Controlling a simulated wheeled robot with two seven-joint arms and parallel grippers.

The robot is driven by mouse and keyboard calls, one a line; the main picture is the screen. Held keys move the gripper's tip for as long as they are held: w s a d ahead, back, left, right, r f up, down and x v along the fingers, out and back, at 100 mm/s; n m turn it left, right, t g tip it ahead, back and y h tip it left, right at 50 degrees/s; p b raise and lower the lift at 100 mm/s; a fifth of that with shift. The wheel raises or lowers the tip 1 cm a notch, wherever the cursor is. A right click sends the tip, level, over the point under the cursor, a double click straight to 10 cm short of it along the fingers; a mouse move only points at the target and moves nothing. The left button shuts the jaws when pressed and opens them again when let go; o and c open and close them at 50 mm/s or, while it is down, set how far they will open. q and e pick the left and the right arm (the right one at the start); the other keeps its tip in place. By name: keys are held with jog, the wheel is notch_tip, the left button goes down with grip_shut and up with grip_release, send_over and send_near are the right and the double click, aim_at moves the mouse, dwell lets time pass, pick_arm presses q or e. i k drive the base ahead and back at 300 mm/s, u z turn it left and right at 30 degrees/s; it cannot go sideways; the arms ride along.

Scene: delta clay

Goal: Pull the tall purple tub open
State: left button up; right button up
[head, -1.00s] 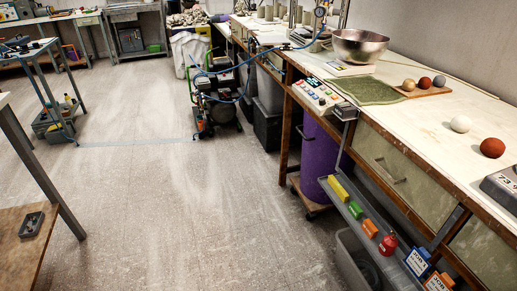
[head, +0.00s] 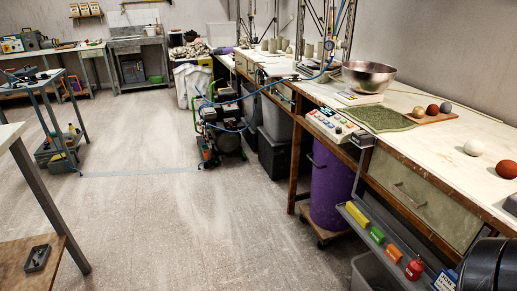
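The tall purple tub (head: 331,188) stands upright under the right-hand workbench, on a low wheeled wooden board (head: 318,228). Its upper part is in the shade of the bench, and a bench leg stands just left of it. A dark handle-like piece shows near its upper left side. I cannot tell whether it is open. Neither of my grippers is in view. A black rounded part at the bottom right corner looks like my own arm.
A grey rail shelf (head: 385,245) with small coloured blocks and a red bottle (head: 414,268) juts out right of the tub. Dark bins (head: 273,153) and a compressor (head: 222,130) stand to its left. The floor (head: 200,230) in front is clear.

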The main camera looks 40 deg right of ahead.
aim_at(333, 180)
jog(key=u, duration=0.05)
jog(key=i, duration=2.35)
jog(key=z, duration=1.6)
jog(key=i, duration=1.1)
jog(key=z, duration=1)
jog(key=i, duration=0.45)
jog(key=u, duration=0.05)
